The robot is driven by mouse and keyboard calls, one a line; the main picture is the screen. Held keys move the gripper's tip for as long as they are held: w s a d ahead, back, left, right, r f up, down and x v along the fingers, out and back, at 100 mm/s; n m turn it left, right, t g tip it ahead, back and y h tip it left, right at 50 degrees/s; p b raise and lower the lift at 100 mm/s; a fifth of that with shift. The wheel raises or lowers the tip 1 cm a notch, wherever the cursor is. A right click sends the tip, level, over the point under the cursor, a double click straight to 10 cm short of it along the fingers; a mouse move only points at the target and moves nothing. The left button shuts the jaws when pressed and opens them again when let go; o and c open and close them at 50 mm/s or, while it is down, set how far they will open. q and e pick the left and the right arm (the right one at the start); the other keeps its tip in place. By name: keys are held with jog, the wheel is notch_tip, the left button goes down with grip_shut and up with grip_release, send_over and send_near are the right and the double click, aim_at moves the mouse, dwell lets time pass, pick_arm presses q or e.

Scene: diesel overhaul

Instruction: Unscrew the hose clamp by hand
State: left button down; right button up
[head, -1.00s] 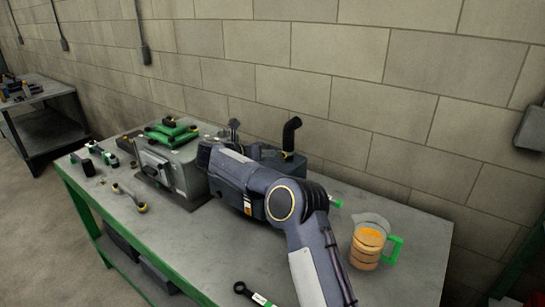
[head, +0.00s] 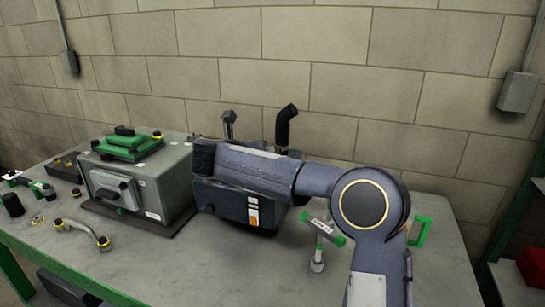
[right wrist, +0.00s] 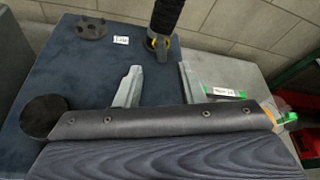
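The black bent hose (head: 283,130) stands upright behind my right arm in the head view; its foot is mostly hidden there. My right gripper (right wrist: 158,69) is open and empty. Its two pale fingers point toward the clamp, which is beyond the fingertips and between them in the picture, apart from both. In the head view my right forearm hides this gripper. My left gripper is not in view.
The bench (head: 150,262) holds a grey engine block (head: 160,170) with a green cover (head: 128,146), left of my arm. A pipe with yellow-banded ends (head: 83,232) lies in front. A green jug handle (head: 421,232) shows at right.

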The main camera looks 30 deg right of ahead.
aim_at(277, 152)
jog(key=p+x, duration=0.1)
jog(key=x, duration=0.6)
jog(key=shift+w+d+f, duration=0.1)
jog(key=shift+d+f, duration=0.05)
jog(key=shift+d, duration=0.1)
